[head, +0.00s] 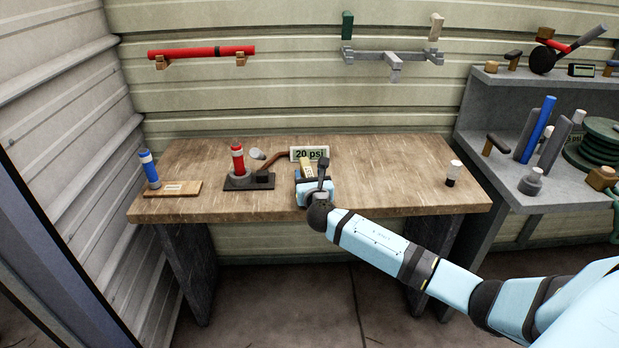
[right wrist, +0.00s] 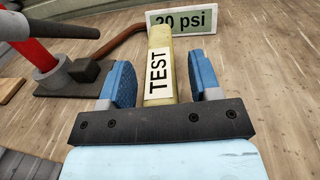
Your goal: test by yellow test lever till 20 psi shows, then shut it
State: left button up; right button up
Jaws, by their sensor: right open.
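The yellow test lever (right wrist: 161,60), with a "TEST" label, stands between the two blue fingers of my right gripper (right wrist: 163,85) in the right wrist view. The fingers are open, with a gap on each side of the lever. In the head view the lever (head: 307,168) shows just beyond my right gripper (head: 307,181). A sign (head: 309,154) behind it reads "20 psi"; it also shows in the right wrist view (right wrist: 183,22). The lever's base is hidden by the gripper. My left gripper is not in view.
A red cylinder on a dark base (head: 238,165) stands left of the lever, with a brown hose toward the sign. A blue cylinder (head: 150,170) and wooden plate (head: 172,189) are at the table's left. A white-and-black cylinder (head: 453,172) stands right. The table front (head: 400,200) is clear.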

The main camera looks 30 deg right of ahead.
jog(key=shift+c, duration=0.2)
grip_shut()
jog(key=shift+w+a+r+m+g+h+p, duration=0.15)
jog(key=shift+a+r+m+g+h+p, duration=0.2)
jog(key=shift+h+p, duration=0.4)
jog(key=shift+w+a+f+m+h+p, duration=0.15)
jog(key=shift+a+m+h+p, duration=0.1)
jog(key=shift+m+p, duration=0.2)
jog(key=shift+g+h, duration=0.3)
jog(key=shift+g, duration=0.05)
jog(key=shift+f, duration=0.2)
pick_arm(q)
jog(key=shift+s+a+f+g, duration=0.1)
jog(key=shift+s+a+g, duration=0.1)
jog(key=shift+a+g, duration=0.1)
pick_arm(e)
jog(key=shift+o, duration=0.2)
grip_release()
jog(key=shift+a, duration=0.1)
